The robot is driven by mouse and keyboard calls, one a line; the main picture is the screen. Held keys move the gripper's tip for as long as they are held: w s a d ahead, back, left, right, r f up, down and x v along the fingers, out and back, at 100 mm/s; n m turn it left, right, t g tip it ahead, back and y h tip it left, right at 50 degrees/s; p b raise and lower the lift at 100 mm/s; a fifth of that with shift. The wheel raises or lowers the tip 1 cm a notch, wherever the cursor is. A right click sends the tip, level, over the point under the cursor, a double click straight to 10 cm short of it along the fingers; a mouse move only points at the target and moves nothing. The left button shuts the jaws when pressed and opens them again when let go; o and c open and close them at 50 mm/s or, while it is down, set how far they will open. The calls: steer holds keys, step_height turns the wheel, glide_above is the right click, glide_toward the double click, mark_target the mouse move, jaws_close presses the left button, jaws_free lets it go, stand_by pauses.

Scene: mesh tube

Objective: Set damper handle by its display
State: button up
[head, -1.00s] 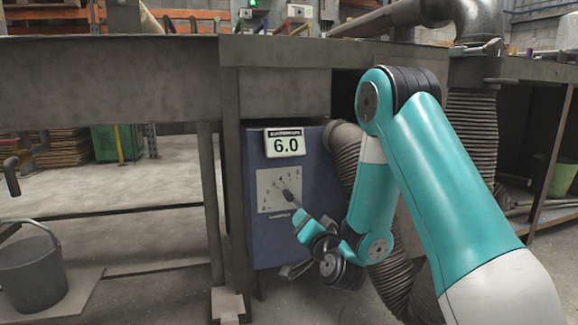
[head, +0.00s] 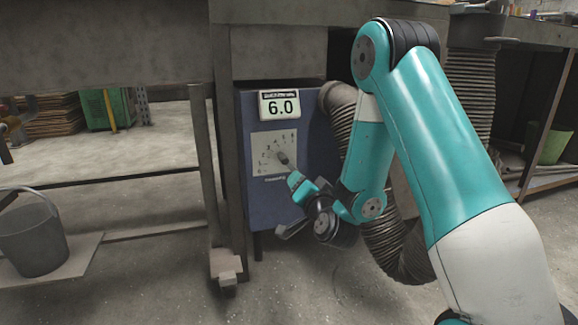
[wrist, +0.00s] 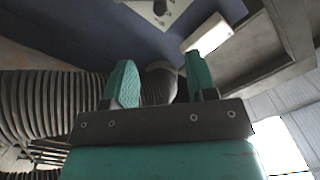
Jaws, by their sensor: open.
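The damper handle (head: 283,158) is a small dark lever on a pale scale plate (head: 262,150) on the front of a blue box (head: 290,200). The display (head: 280,106) above it reads 6.0. My gripper (head: 298,182) is just below and right of the handle in the head view; the gap between them is hard to judge. In the wrist view my gripper (wrist: 163,80) has its two teal fingers apart, with nothing gripped between them. The plate (wrist: 165,12) shows only in part at the top there, beyond the fingers.
A ribbed hose (head: 375,215) runs beside the box, behind my arm. The bench frame (head: 228,120) stands over and left of the box. A grey bucket (head: 35,240) sits on a low board at the left. The floor in front is clear.

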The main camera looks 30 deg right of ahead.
mark_target(286, 163)
step_height(286, 163, down, 4)
steer(key=a+n+y+b, duration=0.2)
steer(key=n+b, duration=0.5)
step_height(286, 163, up, 4)
steer(key=d+n+h+b, duration=0.2)
steer(key=p+x, duration=0.7)
steer(key=x, duration=0.8)
steer(key=shift+w+d+f, duration=0.1)
steer(key=shift+w+d, duration=0.05)
steer(key=shift+w, duration=0.15)
steer(key=shift+w+d, duration=0.1)
steer(key=shift+w, duration=0.55)
jaws_close()
